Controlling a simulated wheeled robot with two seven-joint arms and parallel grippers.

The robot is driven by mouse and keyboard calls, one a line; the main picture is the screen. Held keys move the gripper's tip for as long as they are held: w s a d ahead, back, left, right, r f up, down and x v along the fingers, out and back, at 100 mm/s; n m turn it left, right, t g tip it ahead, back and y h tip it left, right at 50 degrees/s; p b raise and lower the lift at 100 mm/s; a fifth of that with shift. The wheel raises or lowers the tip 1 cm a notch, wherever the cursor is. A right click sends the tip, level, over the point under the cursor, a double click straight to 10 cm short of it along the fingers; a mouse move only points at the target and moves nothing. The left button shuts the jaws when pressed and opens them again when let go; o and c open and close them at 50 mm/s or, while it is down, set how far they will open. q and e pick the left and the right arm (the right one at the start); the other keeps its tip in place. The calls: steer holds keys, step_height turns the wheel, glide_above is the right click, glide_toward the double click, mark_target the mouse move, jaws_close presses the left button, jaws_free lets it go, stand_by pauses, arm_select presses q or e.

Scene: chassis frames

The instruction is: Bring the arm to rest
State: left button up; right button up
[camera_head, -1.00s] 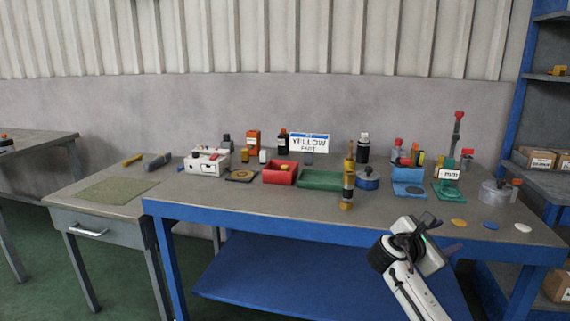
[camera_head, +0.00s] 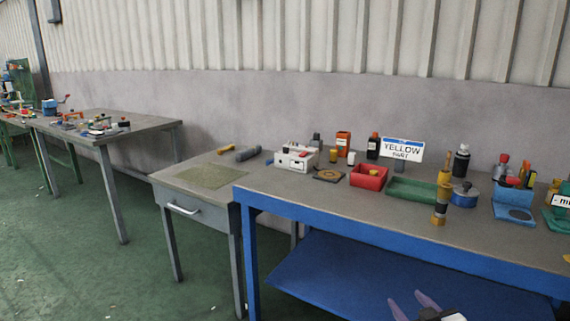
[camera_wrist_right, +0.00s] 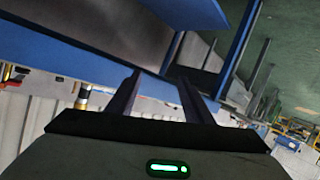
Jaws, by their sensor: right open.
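My right gripper (camera_head: 409,300) shows at the bottom edge of the head view, in front of the blue workbench (camera_head: 345,218). Its two dark fingers are apart with nothing between them. The rest of the right arm is mostly cut off by the frame. In the right wrist view the gripper (camera_wrist_right: 158,82) also shows spread, empty fingers, with the blue bench edge beyond them. My left gripper is in neither view.
Green floor (camera_head: 75,250) is open at left.

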steer(key=s+a+f+g+y, duration=0.1)
steer(key=s+a+f, duration=0.3)
steer(key=s, duration=0.7)
steer(key=s+a+f+g+y, duration=0.1)
steer(key=s+a+f, duration=0.4)
steer(key=s, duration=0.7)
steer(key=s+a+f+g, duration=0.3)
steer(key=s+a+f, duration=0.2)
steer(key=s+f, duration=0.3)
steer(key=s, duration=0.3)
steer(key=shift+s+m+y, duration=0.25)
steer(key=shift+m+y, duration=0.05)
steer(key=shift+y, duration=0.1)
